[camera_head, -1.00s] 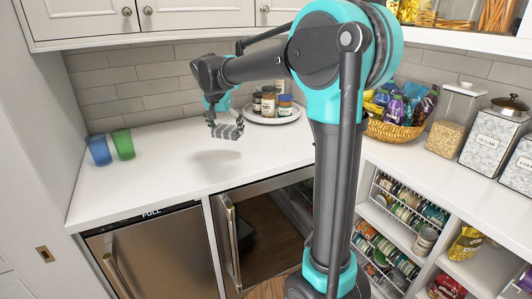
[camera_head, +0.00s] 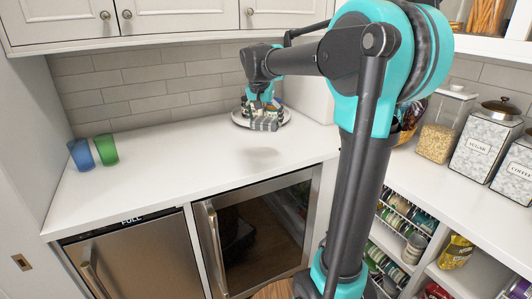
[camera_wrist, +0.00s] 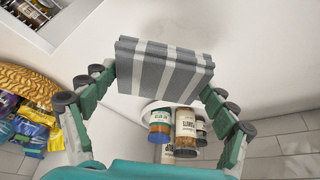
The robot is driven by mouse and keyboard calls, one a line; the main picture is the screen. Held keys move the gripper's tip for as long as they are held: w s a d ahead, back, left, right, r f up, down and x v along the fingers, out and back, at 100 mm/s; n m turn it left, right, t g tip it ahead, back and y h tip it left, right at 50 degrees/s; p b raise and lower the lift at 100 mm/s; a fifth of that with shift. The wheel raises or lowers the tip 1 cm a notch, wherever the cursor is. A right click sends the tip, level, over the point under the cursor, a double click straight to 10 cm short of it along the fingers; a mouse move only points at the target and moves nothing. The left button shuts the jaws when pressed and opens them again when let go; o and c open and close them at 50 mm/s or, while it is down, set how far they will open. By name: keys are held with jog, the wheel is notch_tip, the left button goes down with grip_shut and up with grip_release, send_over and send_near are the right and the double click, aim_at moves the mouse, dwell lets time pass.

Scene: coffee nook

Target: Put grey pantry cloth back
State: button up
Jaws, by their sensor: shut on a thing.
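The grey pantry cloth (camera_wrist: 165,70) is a folded pad with white and grey stripes. In the wrist view it sits between the two fingers of my gripper (camera_wrist: 160,83), which is shut on it. In the head view my gripper (camera_head: 263,108) holds the cloth (camera_head: 264,125) above the white counter (camera_head: 190,160), in front of the round tray (camera_head: 284,119). A shadow lies on the counter below the cloth. In the head view the gripper and cloth hide most of the jars on the tray.
Jars (camera_wrist: 186,130) stand on the tray. A blue cup (camera_head: 81,154) and a green cup (camera_head: 106,149) stand at the counter's left end. The counter between them and my gripper is clear. A wicker basket of snacks (camera_wrist: 28,80) and canisters (camera_head: 480,140) are to the right.

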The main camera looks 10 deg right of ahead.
aim_at(266, 157)
notch_tip(266, 157, down, 13)
jog(key=shift+f, duration=0.1)
dwell(0.3)
jog(key=o, duration=1.1)
jog(key=shift+c, duration=0.2)
jog(key=v, duration=1.2)
jog(key=s+d+f+n+y, duration=0.1)
jog(key=s+d+f+n, duration=0.1)
jog(key=s+f, duration=1)
jog(key=s+d+f+n+y, duration=0.1)
jog(key=s+d+f+n, duration=0.2)
jog(key=s+f, duration=0.8)
jog(key=s+d, duration=0.1)
jog(key=s, duration=0.1)
jog(key=shift+s+d+f, duration=0.15)
jog(key=shift+s+f, duration=0.25)
